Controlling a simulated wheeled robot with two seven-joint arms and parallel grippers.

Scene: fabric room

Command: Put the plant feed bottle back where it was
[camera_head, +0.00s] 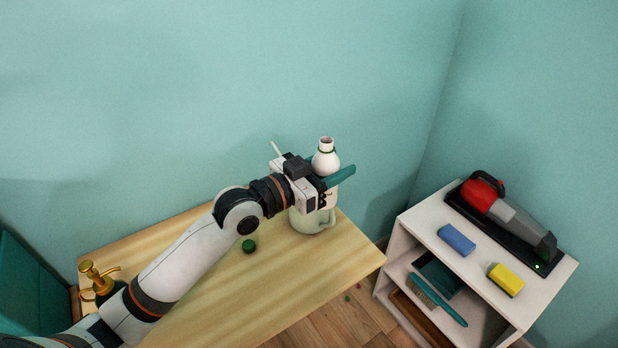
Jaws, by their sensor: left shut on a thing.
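The plant feed bottle (326,161) is white with a narrow neck and a dark ring, and its mouth is open with no cap on. My left gripper (333,167) is shut on it, with teal fingers on either side of its body. The bottle looks upright. Its lower part is hidden by the gripper. A pale green jug (310,222) stands on the wooden table (215,308) just below the gripper in the picture. A small dark green cap (249,246) lies on the table, apart from the jug. My right gripper is not in view.
A gold-topped pump dispenser (100,278) stands at the table's left end. A white shelf unit (415,225) at right holds a red and grey hand vacuum (505,212), a blue block (456,239), a yellow block (506,279) and a brush (437,298). The table's front right is clear.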

